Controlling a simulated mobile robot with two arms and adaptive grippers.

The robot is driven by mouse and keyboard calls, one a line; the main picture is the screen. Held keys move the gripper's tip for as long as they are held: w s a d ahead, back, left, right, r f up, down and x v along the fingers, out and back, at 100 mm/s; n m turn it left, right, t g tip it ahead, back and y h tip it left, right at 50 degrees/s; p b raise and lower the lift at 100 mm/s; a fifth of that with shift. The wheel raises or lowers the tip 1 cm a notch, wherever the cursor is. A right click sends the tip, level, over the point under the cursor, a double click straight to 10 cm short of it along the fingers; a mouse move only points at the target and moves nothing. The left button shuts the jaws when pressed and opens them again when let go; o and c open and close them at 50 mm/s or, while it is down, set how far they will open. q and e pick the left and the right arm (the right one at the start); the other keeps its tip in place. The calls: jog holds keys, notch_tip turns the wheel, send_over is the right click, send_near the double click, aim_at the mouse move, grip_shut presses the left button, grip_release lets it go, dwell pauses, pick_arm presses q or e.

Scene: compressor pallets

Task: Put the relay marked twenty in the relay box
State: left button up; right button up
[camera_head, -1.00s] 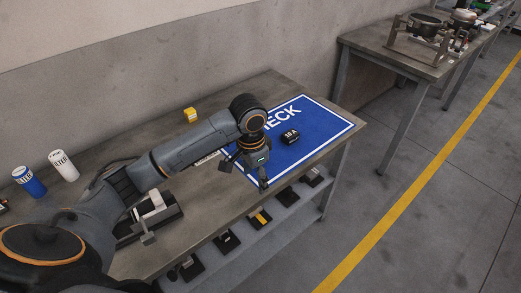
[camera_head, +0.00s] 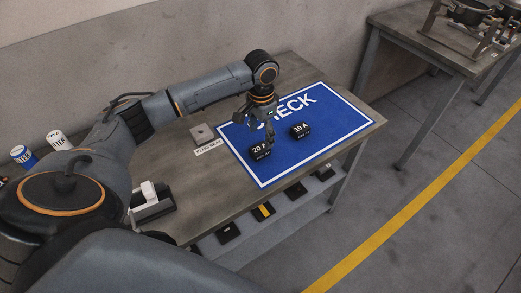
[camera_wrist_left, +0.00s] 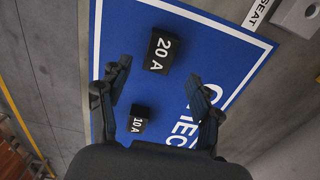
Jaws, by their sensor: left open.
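The black relay marked 20 A (camera_head: 261,153) stands on the blue CHECK mat (camera_head: 325,152), near its left edge. In the left wrist view the same relay (camera_wrist_left: 158,52) lies ahead of the fingers, apart from them. A smaller-looking black relay marked 10 A (camera_head: 301,130) is to its right on the mat; in the left wrist view it (camera_wrist_left: 138,119) shows between the fingers. My left gripper (camera_head: 252,130) is open and empty, above the mat just behind the 20 A relay. In the left wrist view its fingers (camera_wrist_left: 160,95) are spread. I cannot identify the relay box. My right gripper is out of view.
A grey block (camera_head: 202,133) sits beside a PLUG SEAT label (camera_head: 209,147). A dark holder with a white piece (camera_head: 150,203) and two filter cans (camera_head: 56,141) are at left. Several dark items lie on the lower shelf (camera_head: 285,215). A second table (camera_head: 425,45) stands at right.

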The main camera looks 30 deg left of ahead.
aim_at(260, 148)
pick_arm(q)
jog(key=shift+s+f, duration=0.2)
jog(key=shift+f, duration=0.15)
notch_tip(260, 148, down, 4)
jog(key=shift+s+r+p, duration=0.1)
jog(key=shift+r+p, duration=0.1)
jog(key=shift+p, duration=0.25)
jog(key=shift+f, duration=0.45)
jog(key=shift+c, duration=0.2)
jog(key=shift+r, duration=0.1)
jog(key=c, duration=1.2)
